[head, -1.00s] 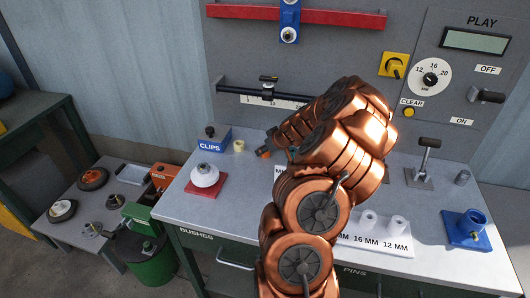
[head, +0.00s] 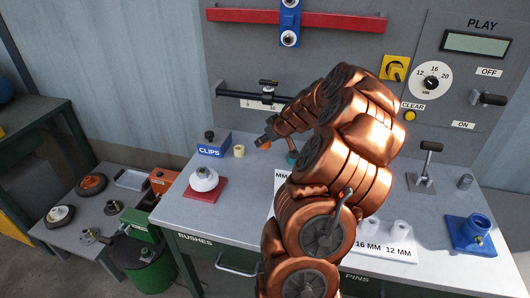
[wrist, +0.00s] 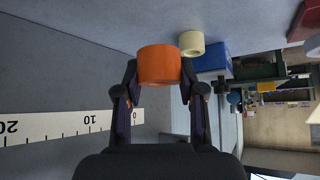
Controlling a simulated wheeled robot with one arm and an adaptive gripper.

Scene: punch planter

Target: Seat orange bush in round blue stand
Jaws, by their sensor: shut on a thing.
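The orange bush (wrist: 158,65) is a short, wide cylinder held between the two fingertips of my gripper (wrist: 159,82) in the wrist view. My gripper is shut on its sides. In the head view the bush (head: 262,142) shows only as a small orange patch at the gripper's end, beside the cream ring and near the back panel. A blue stand (head: 470,236) with a round upright cup on a square base is at the table's right edge, far from my gripper. A small teal piece (head: 292,157) shows beside my arm, mostly hidden; I cannot tell what it is.
A cream ring (head: 239,151) stands beside the blue CLIPS box (head: 214,145). A white knob-like part sits on a red base (head: 206,190) at left. White pins (head: 401,231) stand on a labelled board. A lever (head: 424,166) stands at right. A scale rail is on the back panel.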

